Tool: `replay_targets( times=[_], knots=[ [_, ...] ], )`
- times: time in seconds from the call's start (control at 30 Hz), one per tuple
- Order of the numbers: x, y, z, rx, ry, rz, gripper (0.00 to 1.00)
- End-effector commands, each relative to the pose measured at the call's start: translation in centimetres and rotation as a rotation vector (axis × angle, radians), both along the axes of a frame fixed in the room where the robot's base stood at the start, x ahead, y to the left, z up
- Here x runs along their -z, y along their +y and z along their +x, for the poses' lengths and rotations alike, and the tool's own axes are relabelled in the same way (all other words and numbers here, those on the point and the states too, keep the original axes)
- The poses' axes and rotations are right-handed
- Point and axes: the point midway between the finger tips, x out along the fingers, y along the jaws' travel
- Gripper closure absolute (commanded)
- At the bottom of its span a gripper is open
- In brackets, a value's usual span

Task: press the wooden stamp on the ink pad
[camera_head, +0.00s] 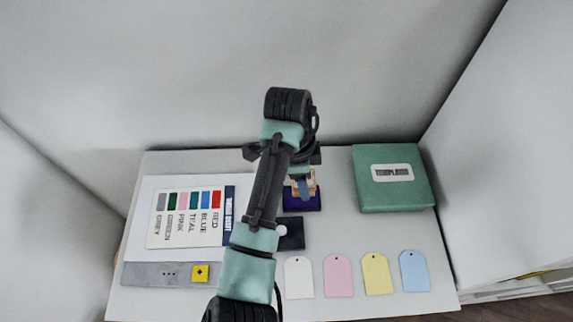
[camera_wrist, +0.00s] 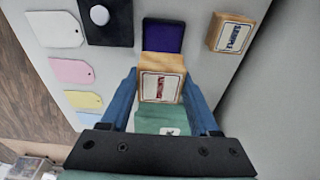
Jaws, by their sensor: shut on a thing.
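My gripper (camera_wrist: 160,78) is shut on a wooden stamp (camera_wrist: 161,88), its two blue fingers on the block's left and right sides. The stamp's top label faces the wrist camera. The purple ink pad (camera_wrist: 163,36) lies right beyond the stamp in the wrist view, partly covered by it. In the head view the pad (camera_head: 302,203) is below my gripper (camera_head: 304,187), and the stamp (camera_head: 312,179) shows only partly behind a finger. The stamp's underside is hidden, so I cannot tell whether it touches the pad.
A second wooden stamp (camera_wrist: 231,33) stands to the right in the wrist view. A dark block with a white knob (camera_head: 284,230) is in front of the pad. A green box (camera_head: 393,195) is at right; a row of coloured tags (camera_head: 338,277) lies in front. A colour chart (camera_head: 187,217) lies left.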

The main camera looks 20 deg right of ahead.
Motion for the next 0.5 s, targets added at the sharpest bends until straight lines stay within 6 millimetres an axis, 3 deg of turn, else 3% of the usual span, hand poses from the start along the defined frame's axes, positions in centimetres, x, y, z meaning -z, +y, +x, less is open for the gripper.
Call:
replay_targets(
  times=[0.5],
  knots=[
    [2.6,0.1,0.0,-0.002,0.000,0.000,0.94]
  ],
)
